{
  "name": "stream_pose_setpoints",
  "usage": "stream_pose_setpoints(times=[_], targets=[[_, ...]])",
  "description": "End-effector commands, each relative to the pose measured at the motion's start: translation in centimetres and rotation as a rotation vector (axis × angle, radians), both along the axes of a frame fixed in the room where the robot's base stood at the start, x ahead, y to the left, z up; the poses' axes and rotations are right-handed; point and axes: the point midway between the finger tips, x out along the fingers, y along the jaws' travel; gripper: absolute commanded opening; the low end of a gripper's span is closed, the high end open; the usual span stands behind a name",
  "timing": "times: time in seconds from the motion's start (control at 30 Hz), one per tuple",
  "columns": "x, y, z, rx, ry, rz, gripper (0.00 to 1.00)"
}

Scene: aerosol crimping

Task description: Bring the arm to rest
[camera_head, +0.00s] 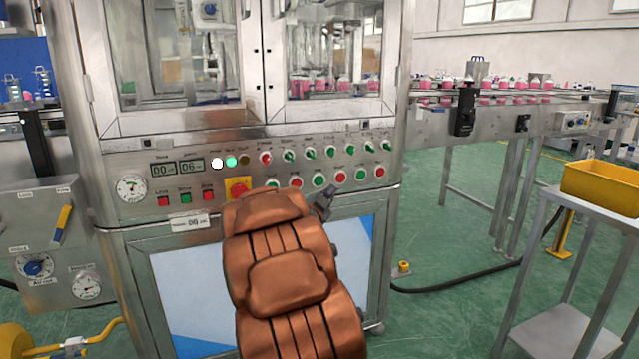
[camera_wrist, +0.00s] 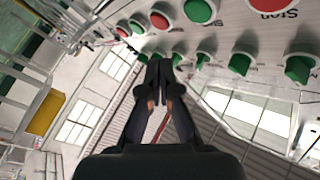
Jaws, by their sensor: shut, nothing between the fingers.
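My arm is raised in front of the crimping machine (camera_head: 140,235), its copper-coloured links covering part of the lower panel in the head view. My gripper (camera_head: 325,195) is at the panel's lower button row, mostly hidden behind the arm. In the wrist view my gripper (camera_wrist: 160,65) is shut and empty, its dark fingertips together. The tips show just below a row of green and red buttons (camera_wrist: 200,12). I cannot tell whether they touch the panel.
A conveyor (camera_head: 450,100) with pink-filled containers runs off to the right. A yellow bin (camera_head: 600,188) stands on a metal cart at the right. A black cable (camera_head: 450,287) lies on the green floor. A side cabinet (camera_head: 45,240) with gauges stands at the left.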

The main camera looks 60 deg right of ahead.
Motion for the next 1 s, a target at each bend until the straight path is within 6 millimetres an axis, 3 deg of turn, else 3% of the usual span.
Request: stream_pose_setpoints(times=[0.73, 0.87, 1.0], targets=[[0.4, 0.3, 0.4, 0.008, 0.004, 0.013, 0.00], [2.6, 2.2, 1.9, 0.065, 0.032, 0.090, 0.00], [6.7, 7.0, 3.9, 0.179, 0.107, 0.249, 0.00]])
